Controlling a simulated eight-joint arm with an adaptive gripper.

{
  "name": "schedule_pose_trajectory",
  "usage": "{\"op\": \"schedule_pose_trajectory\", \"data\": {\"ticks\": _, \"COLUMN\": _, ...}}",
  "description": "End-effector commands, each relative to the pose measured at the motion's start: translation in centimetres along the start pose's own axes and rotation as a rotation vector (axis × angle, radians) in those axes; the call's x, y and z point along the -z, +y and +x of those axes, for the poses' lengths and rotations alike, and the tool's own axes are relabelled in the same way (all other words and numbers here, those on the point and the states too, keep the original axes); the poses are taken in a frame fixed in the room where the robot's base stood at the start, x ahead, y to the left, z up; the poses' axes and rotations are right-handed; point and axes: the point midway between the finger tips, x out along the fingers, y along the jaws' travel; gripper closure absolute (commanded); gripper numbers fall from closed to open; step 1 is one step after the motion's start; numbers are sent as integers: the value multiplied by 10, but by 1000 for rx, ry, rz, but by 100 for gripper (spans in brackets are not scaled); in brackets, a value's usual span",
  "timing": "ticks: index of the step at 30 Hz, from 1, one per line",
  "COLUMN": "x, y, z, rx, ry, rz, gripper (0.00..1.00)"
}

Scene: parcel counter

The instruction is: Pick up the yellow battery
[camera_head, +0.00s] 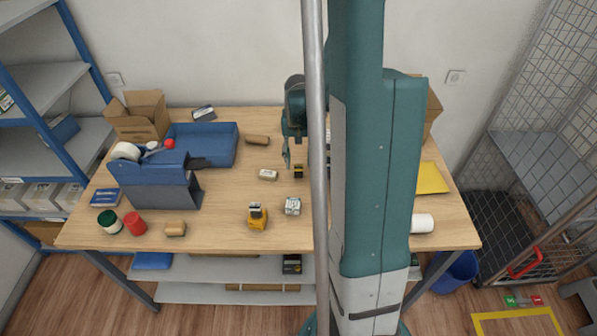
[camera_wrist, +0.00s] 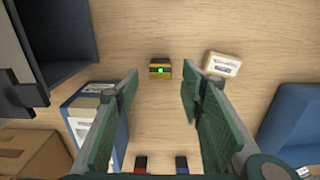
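The yellow battery (camera_wrist: 160,69), a small yellow and black block with a green light, lies on the wooden table in the wrist view. It also shows in the head view as a small black and yellow block (camera_head: 297,171). My gripper (camera_wrist: 160,92) is open and empty. In the wrist view the battery appears between and just beyond its fingertips, with no contact visible. In the head view my gripper (camera_head: 287,158) hangs above the table close to the battery; the exact height gap is hard to tell.
A beige block (camera_wrist: 222,64) lies close to the battery, near one finger. A blue and white box (camera_wrist: 95,115) and a dark container (camera_wrist: 62,45) stand on the left in the wrist view. A blue tray (camera_head: 225,157) and a yellow device (camera_head: 257,218) also stand on the table.

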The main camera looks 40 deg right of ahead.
Motion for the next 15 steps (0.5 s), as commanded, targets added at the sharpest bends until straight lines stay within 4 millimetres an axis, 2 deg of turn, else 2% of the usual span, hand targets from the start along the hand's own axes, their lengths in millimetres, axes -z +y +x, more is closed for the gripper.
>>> {"op": "schedule_pose_trajectory", "data": {"ticks": 5, "x": 0, "y": 0, "z": 6, "rx": 0, "ry": 0, "rz": 0, "gripper": 61}}
{"op": "schedule_pose_trajectory", "data": {"ticks": 15, "x": 0, "y": 0, "z": 36, "rx": 0, "ry": 0, "rz": 0, "gripper": 61}}
